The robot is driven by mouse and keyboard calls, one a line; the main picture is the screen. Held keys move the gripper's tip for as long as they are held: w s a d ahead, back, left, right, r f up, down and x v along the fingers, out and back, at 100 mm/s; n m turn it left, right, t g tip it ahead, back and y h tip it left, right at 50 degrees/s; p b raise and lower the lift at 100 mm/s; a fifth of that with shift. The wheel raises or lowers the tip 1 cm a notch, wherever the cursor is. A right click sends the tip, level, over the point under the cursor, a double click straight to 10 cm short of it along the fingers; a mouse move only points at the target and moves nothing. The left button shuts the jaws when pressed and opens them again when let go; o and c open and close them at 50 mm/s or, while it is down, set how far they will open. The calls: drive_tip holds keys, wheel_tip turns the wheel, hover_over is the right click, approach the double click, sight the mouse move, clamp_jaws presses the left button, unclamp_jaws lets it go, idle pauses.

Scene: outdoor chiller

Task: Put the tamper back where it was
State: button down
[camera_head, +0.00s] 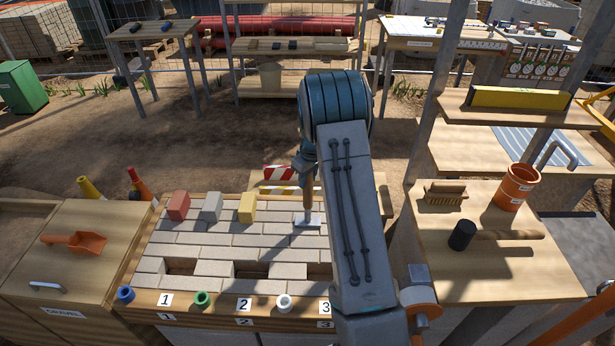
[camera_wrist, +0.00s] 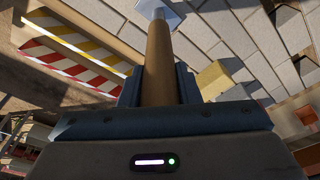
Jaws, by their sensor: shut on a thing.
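The tamper has a wooden handle (camera_head: 309,190) and a flat, pale metal plate (camera_head: 308,219) at its lower end. It hangs roughly upright over the right back part of the paving panel (camera_head: 230,240). My gripper (camera_head: 307,172) is shut on the handle, partly hidden by my arm. In the wrist view the handle (camera_wrist: 158,55) runs up between the fingers of my gripper (camera_wrist: 158,85), and the plate (camera_wrist: 162,9) shows at the top edge. I cannot tell whether the plate touches the bricks.
Red (camera_head: 178,206), grey (camera_head: 211,208) and yellow (camera_head: 247,208) blocks stand on the paving. Front gaps lie behind blue, green and white rings and numbers 1, 2, 3. A mallet (camera_head: 463,236), brush (camera_head: 445,193) and orange pot (camera_head: 516,188) occupy the right bench. Striped barriers (camera_wrist: 75,62) lie behind the panel.

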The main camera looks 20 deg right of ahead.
drive_tip(key=c, duration=1.1)
unclamp_jaws()
drive_tip(key=shift+o, duration=0.2)
drive_tip(key=r, duration=0.3)
drive_tip(key=s+r+b, duration=0.1)
drive_tip(key=r, duration=0.7)
drive_tip(key=shift+s+d, duration=0.3)
drive_tip(key=shift+d, duration=0.05)
drive_tip(key=s+a+r+m, duration=0.1)
drive_tip(key=s+a+r, duration=0.4)
drive_tip(key=s, duration=0.3)
drive_tip(key=s+a+r+m, duration=0.1)
drive_tip(key=s+a+r, duration=0.3)
drive_tip(key=s+r, duration=0.3)
drive_tip(key=s+a+f+m, duration=0.1)
drive_tip(key=s+a, duration=0.1)
drive_tip(key=s, duration=0.7)
drive_tip(key=s+a+f+m+t, duration=0.1)
drive_tip(key=s+a, duration=0.1)
drive_tip(key=s, duration=0.7)
drive_tip(key=shift+s+a+f+h, duration=0.3)
drive_tip(key=shift+s+h, duration=0.05)
drive_tip(key=shift+h, duration=0.05)
